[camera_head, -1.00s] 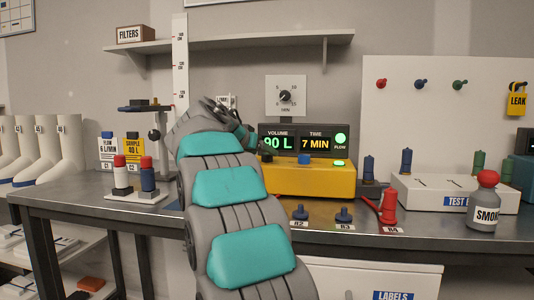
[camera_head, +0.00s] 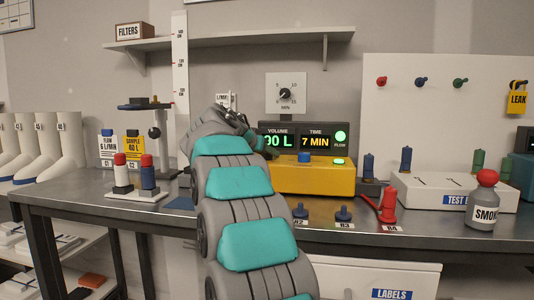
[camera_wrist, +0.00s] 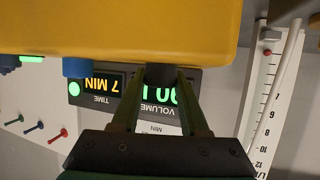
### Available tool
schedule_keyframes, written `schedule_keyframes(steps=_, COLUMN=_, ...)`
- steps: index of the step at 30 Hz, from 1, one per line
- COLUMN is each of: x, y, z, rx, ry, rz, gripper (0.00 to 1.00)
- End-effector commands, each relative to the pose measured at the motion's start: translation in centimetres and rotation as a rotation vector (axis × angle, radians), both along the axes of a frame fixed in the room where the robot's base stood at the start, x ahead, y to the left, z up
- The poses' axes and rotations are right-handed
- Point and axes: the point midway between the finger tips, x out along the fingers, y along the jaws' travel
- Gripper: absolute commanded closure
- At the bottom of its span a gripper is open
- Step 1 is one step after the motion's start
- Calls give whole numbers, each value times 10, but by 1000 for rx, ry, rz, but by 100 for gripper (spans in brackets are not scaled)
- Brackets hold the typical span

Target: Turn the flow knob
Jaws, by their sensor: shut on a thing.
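The yellow box (camera_head: 318,178) stands on the bench with a display panel (camera_head: 303,138) behind it, reading volume in litres and 7 MIN. A blue knob (camera_head: 304,156) sits on it; it also shows in the wrist view (camera_wrist: 76,67). A second, dark knob (camera_wrist: 160,75) is on the same box, by the volume side. My gripper (camera_wrist: 160,90) is shut on this dark knob, one finger on each side. No label is readable on either knob.
A round dial (camera_head: 285,95) hangs above the display. A stand with red and blue-topped parts (camera_head: 136,190) is to the left of my arm. A red valve (camera_head: 388,205), a white test bed (camera_head: 440,192) and a smoke bottle (camera_head: 484,205) stand to the right.

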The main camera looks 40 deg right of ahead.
Motion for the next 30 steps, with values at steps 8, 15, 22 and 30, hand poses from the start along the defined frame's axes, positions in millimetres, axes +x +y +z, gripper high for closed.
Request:
schedule_keyframes(steps=8, x=0, y=0, z=0, rx=-1, ry=0, rz=0, gripper=100)
schedule_keyframes(steps=15, x=-1, y=0, z=-1, rx=0, ry=-3, rz=57, gripper=100)
schedule_keyframes(steps=22, x=0, y=1, z=0, rx=-2, ry=-1, rz=122, gripper=100)
schedule_keyframes(steps=30, x=1, y=1, z=0, rx=-1, ry=0, rz=121, gripper=50)
